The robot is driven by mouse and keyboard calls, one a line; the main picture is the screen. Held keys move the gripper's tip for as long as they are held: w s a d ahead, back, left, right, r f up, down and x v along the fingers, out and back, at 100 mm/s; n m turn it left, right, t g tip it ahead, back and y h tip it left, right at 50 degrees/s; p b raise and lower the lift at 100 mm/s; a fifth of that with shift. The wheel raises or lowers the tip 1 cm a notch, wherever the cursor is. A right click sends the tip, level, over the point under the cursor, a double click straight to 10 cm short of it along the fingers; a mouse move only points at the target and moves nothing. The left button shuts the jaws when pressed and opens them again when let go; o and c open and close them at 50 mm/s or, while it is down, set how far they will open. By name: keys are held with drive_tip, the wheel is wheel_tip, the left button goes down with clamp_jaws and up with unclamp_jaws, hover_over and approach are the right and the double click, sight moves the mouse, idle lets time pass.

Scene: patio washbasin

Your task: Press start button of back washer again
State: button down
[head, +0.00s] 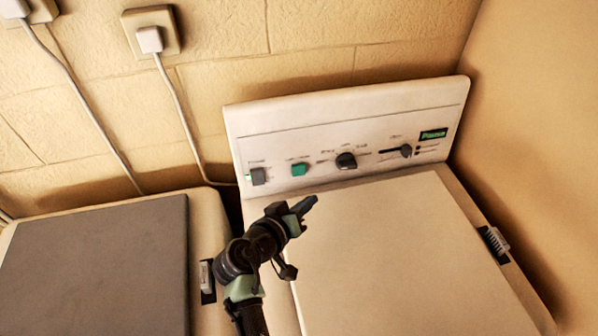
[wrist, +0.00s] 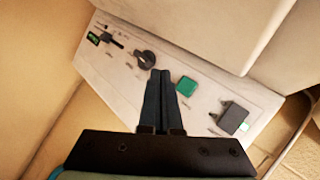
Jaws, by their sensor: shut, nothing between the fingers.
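The back washer (head: 385,230) is white, with an upright control panel (head: 270,125) along its rear. The panel carries a grey button (head: 259,176), a green button (head: 299,169), a dark round knob (head: 346,161), a slider (head: 405,151) and a small display (head: 433,134) that reads "Pause". The wrist view also shows the green button (wrist: 187,86) and the grey button (wrist: 232,118). My gripper (head: 308,203) is shut and empty, over the lid's rear left and in front of the panel. In the wrist view its fingertips (wrist: 160,73) appear between knob and green button; contact cannot be told.
A second machine with a grey lid (head: 95,270) stands at the left. A stone-block wall (head: 310,40) rises behind, with a plugged socket (head: 152,35) and hanging cables. A plain wall (head: 530,130) closes the right side. The washer lid is clear.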

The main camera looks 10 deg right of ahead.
sight(305, 171)
drive_tip(key=w+b, duration=0.1)
drive_tip(key=w, duration=0.1)
drive_tip(key=w+f+b, duration=0.1)
drive_tip(key=w+b, duration=0.2)
drive_tip(key=w, duration=0.1)
drive_tip(key=shift+f, duration=0.3)
drive_tip(key=shift+w+r+b, duration=0.15)
drive_tip(key=shift+w+b, duration=0.55)
drive_tip(key=shift+b, duration=0.15)
drive_tip(key=shift+w+b, duration=0.2)
drive_tip(key=shift+b, duration=0.2)
idle(0.8)
drive_tip(key=shift+w, duration=0.2)
drive_tip(key=shift+w+b, duration=0.45)
drive_tip(key=shift+b, duration=0.4)
idle(1.1)
drive_tip(key=shift+s+p, duration=0.75)
drive_tip(key=shift+s, duration=0.15)
